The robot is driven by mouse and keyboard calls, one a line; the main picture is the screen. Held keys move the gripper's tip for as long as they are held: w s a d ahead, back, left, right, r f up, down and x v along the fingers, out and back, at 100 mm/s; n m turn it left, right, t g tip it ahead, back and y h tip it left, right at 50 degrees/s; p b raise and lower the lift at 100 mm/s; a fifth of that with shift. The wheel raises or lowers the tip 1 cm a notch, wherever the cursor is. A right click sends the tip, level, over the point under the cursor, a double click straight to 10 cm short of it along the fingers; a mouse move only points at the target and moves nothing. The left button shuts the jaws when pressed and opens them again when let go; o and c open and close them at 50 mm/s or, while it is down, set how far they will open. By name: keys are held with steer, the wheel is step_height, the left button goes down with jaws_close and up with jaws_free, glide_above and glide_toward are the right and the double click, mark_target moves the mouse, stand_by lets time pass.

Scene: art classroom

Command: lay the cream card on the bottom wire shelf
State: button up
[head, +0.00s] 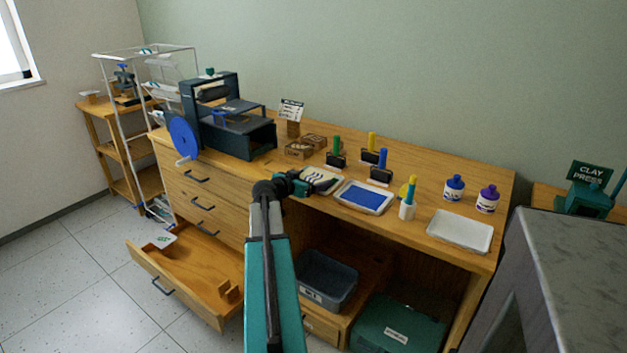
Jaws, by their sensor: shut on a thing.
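My gripper (300,184) is over the front edge of the workbench, shut on a flat cream card (322,179) with dark marks. The card is beside the blue-inked tray, over the bench top; I cannot tell whether it touches the wood.
A press with a blue wheel (184,138) fills the bench's left end. An open drawer (190,270) juts out below, holding a white card with a green mark (163,240). An inked tray (364,197), stamps and bottles crowd the bench. Floor at left is clear.

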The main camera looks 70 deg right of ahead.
steer(key=shift+a+f, duration=0.1)
steer(key=shift+f, duration=0.3)
steer(key=o, duration=0.9)
steer(key=shift+s+f, duration=0.1)
steer(key=shift+r, duration=0.25)
steer(key=shift+r+p, duration=0.35)
steer(key=shift+p, duration=0.5)
steer(key=v, duration=0.8)
steer(key=b+v, duration=0.1)
steer(key=v, duration=0.3)
steer(key=shift+r, duration=0.3)
